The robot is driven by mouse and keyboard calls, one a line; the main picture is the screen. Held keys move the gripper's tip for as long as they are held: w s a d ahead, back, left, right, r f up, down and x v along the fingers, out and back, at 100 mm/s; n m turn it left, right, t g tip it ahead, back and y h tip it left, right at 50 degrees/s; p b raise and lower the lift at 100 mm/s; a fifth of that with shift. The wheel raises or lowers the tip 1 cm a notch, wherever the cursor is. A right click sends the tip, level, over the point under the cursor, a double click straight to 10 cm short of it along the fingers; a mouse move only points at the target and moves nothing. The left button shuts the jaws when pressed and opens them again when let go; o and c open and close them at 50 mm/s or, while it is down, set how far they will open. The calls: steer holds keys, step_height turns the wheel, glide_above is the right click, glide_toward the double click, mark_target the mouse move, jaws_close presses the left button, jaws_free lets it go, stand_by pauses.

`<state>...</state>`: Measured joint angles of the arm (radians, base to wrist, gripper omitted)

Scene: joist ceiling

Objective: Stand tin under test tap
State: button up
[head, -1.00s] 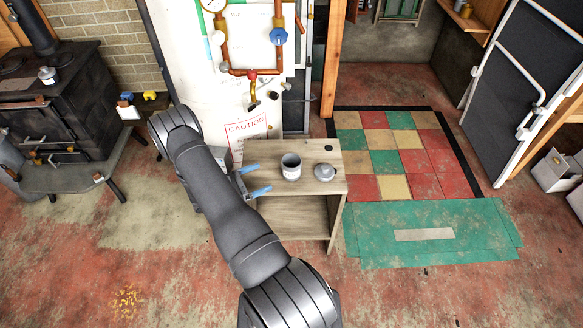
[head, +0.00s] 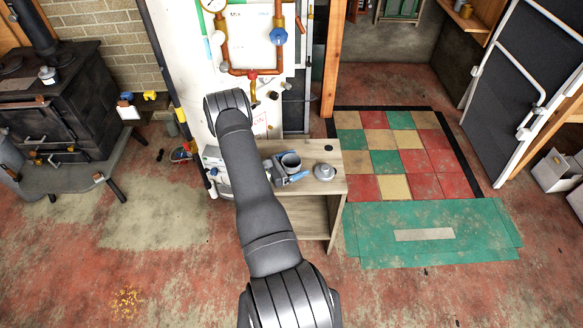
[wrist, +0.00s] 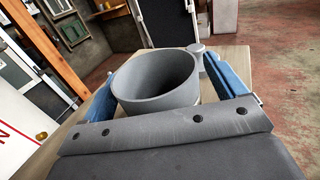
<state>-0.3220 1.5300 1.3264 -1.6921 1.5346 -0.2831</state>
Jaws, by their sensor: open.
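The grey tin (head: 290,163) stands upright and open-topped on the small wooden cabinet (head: 325,187). In the wrist view the empty tin (wrist: 157,82) sits between the two blue fingers of my gripper (wrist: 160,88). My gripper (head: 287,170) is open around the tin, with one finger on each side. I cannot tell whether either finger touches it. The test tap (head: 253,98), with a red handle and brass spout, is on the pipework above and behind the cabinet; my arm partly covers the area below it.
A grey lid with a knob (head: 324,172) lies to the right of the tin on the cabinet top. A black stove (head: 55,110) is at the left. Floor is open at right.

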steer(key=shift+w+d, duration=0.1)
steer(key=shift+d, duration=0.05)
steer(key=c, duration=1.3)
